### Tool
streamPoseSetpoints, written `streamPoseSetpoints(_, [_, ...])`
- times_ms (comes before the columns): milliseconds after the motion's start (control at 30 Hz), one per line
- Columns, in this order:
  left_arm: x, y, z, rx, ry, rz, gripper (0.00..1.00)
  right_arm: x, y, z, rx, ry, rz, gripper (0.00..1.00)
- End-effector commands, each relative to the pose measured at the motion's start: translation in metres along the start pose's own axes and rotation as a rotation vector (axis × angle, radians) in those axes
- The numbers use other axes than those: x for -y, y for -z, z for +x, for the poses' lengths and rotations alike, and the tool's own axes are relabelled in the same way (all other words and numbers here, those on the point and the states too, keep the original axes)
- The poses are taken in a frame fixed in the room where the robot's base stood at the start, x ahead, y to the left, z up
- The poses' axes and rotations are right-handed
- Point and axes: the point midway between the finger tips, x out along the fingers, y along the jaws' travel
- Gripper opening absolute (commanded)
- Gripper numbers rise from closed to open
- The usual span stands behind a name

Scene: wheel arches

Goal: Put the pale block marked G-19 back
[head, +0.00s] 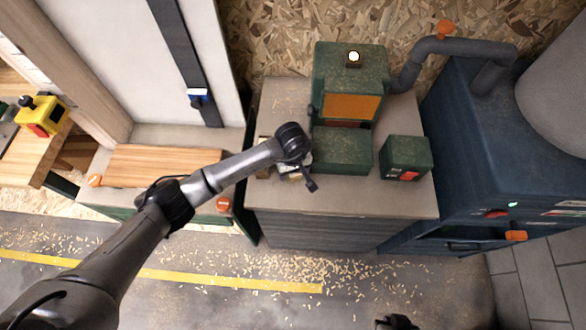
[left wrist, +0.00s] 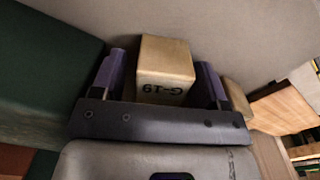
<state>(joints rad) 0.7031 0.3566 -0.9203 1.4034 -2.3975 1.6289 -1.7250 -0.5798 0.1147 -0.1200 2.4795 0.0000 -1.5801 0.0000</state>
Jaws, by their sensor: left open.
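The pale block marked G-19 (left wrist: 165,65) stands between the fingers of my left gripper (left wrist: 160,72) in the left wrist view, its marking upside down. The gripper is open, with a narrow gap showing on each side of the block. In the head view my left gripper (head: 297,174) is over the grey bench top, just left of the green machine's low front part (head: 343,150); the arm mostly hides the block there. A dark part of what seems to be my right gripper (head: 397,323) shows at the bottom edge; its fingers cannot be made out.
A second pale block (left wrist: 237,97) is just right of the right finger. The green machine (head: 348,75) stands behind, and a small green box with a red switch (head: 405,158) to the right. A blue cabinet (head: 470,150) is further right. A wooden board (head: 155,165) lies left.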

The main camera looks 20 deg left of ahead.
Motion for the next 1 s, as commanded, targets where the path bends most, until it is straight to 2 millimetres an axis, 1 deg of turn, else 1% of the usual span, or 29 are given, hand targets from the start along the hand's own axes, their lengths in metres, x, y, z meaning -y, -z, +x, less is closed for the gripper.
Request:
streamPoseSetpoints(167, [0.000, 0.000, -0.004, 0.001, -0.001, 0.000, 0.68, 0.000, 0.001, -0.004, 0.000, 0.000, 0.000, 0.00])
streamPoseSetpoints(267, [0.000, 0.001, -0.013, -0.003, -0.002, 0.000, 0.68, 0.000, 0.002, -0.005, -0.002, 0.000, 0.000, 0.00])
streamPoseSetpoints(600, [0.000, 0.001, -0.076, -0.003, -0.002, 0.001, 0.68, -0.002, 0.002, -0.007, 0.000, -0.005, -0.007, 0.00])
streamPoseSetpoints(700, [0.000, 0.001, -0.092, -0.002, -0.001, 0.001, 0.68, -0.003, 0.002, -0.007, 0.000, -0.007, -0.009, 0.00])
streamPoseSetpoints(900, [0.000, 0.001, -0.114, -0.002, 0.000, 0.001, 0.68, -0.003, 0.002, -0.007, 0.000, -0.007, -0.009, 0.00])
streamPoseSetpoints(1000, [0.000, 0.000, -0.120, 0.000, 0.000, 0.000, 0.68, -0.003, 0.002, -0.007, 0.001, -0.007, -0.008, 0.00])
